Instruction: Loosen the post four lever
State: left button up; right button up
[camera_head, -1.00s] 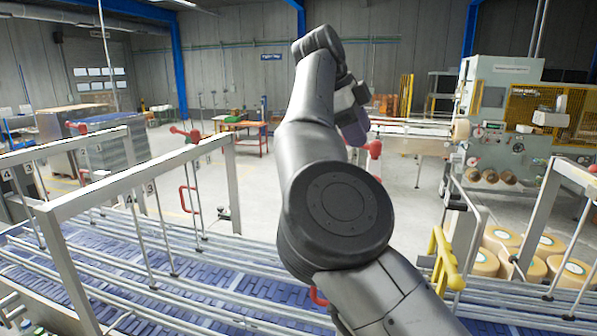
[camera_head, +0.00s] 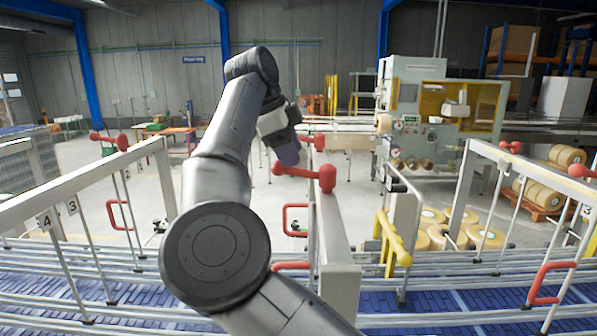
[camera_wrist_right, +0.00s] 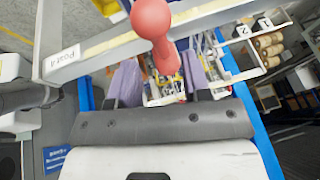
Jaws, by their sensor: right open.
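A red lever with round knobs (camera_head: 327,179) sits on top of a pale post (camera_head: 337,230) right of my arm in the head view. In the right wrist view, the red lever (camera_wrist_right: 152,18) rises in front of a beam carrying a "Post 4" label (camera_wrist_right: 62,60). My right gripper (camera_head: 288,150) is just above and beside the lever in the head view. In the wrist view its two purple-grey fingers are apart, one on each side of the lever's stem. I cannot tell whether they touch it. My left gripper is not in view.
Other red levers stand on the left frame (camera_head: 122,142) and right frame (camera_head: 577,170). Guide rails run above the blue conveyor (camera_head: 430,303). A yellow handle (camera_head: 392,240) and tape rolls (camera_head: 487,237) are right of the post. A machine (camera_head: 415,110) stands behind.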

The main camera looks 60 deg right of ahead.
aim_at(299, 169)
jog(key=shift+p+x, duration=0.3)
jog(key=shift+x, duration=2.05)
jog(key=shift+c, duration=0.2)
grip_shut()
